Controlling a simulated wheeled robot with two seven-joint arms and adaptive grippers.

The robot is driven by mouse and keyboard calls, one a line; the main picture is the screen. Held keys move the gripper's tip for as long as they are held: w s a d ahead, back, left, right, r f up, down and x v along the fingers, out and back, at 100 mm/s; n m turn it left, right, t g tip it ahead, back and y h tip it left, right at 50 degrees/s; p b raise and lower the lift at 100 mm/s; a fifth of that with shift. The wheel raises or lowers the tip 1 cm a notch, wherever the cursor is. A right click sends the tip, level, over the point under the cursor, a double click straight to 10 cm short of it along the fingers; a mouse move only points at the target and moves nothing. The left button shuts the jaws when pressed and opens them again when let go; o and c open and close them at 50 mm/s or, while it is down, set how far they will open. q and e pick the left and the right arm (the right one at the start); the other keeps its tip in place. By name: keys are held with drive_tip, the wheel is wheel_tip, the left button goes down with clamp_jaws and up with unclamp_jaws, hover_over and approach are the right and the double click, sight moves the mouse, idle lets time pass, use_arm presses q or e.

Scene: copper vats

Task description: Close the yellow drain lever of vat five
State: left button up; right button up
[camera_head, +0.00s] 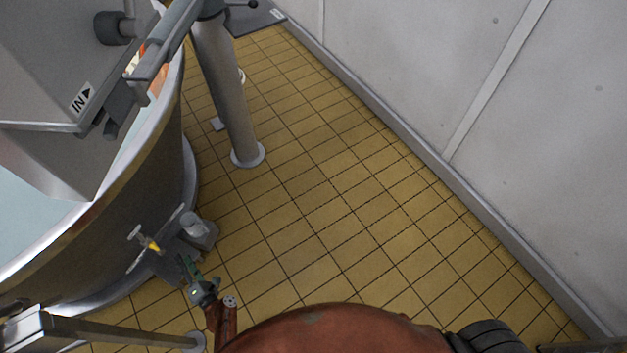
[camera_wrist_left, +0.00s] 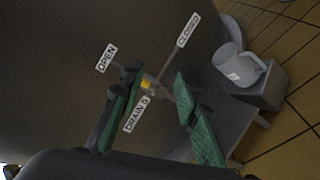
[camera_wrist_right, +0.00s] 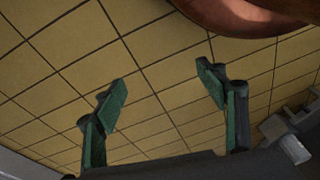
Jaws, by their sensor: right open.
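The yellow drain lever (camera_head: 151,244) is on the lower side of the steel vat (camera_head: 150,160) in the head view. In the left wrist view the yellow part (camera_wrist_left: 146,85) shows just above the "DRAIN 5" label (camera_wrist_left: 136,114), between the "OPEN" label (camera_wrist_left: 107,58) and the "CLOSED" label (camera_wrist_left: 188,30). I cannot tell which label it points to. My left gripper (camera_head: 188,268) is close in front of it; its fingers (camera_wrist_left: 157,80) are apart on either side of the lever in the picture, with no clear contact. My right gripper (camera_wrist_right: 161,77) is open and empty above the tiles.
A grey jug (camera_wrist_left: 238,66) stands on a grey block (camera_wrist_left: 262,88) beside the drain. A grey box marked "IN" (camera_head: 45,60) overhangs the vat.

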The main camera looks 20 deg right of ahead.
sight(159, 249)
use_arm(q)
drive_tip(key=w+a+n+g+y+b, duration=0.1)
drive_tip(key=w+a+n+y+b, duration=0.1)
drive_tip(key=n, duration=0.4)
drive_tip(key=w+a+f+n+g+y+b, duration=0.1)
drive_tip(key=w+a+n+g+y+b, duration=0.1)
drive_tip(key=n+b, duration=0.4)
drive_tip(key=w+a+f+n+g+y+b, duration=0.1)
drive_tip(key=w+a+n+y+b, duration=0.3)
drive_tip(key=n, duration=0.4)
drive_tip(key=shift+w+a+f+g+b, duration=0.2)
drive_tip(key=shift+w+a+g+b, duration=0.35)
drive_tip(key=shift+a, duration=0.4)
drive_tip(key=shift+w+a, duration=0.45)
drive_tip(key=shift+a, duration=0.1)
use_arm(e)
drive_tip(key=w+a+t+y, duration=0.1)
drive_tip(key=w+a, duration=0.3)
drive_tip(key=w, duration=0.1)
drive_tip(key=shift+w+r+t, duration=0.2)
drive_tip(key=shift+r+t, duration=0.1)
use_arm(q)
drive_tip(key=shift+r, duration=0.1)
drive_tip(key=shift+c, duration=0.3)
clamp_jaws()
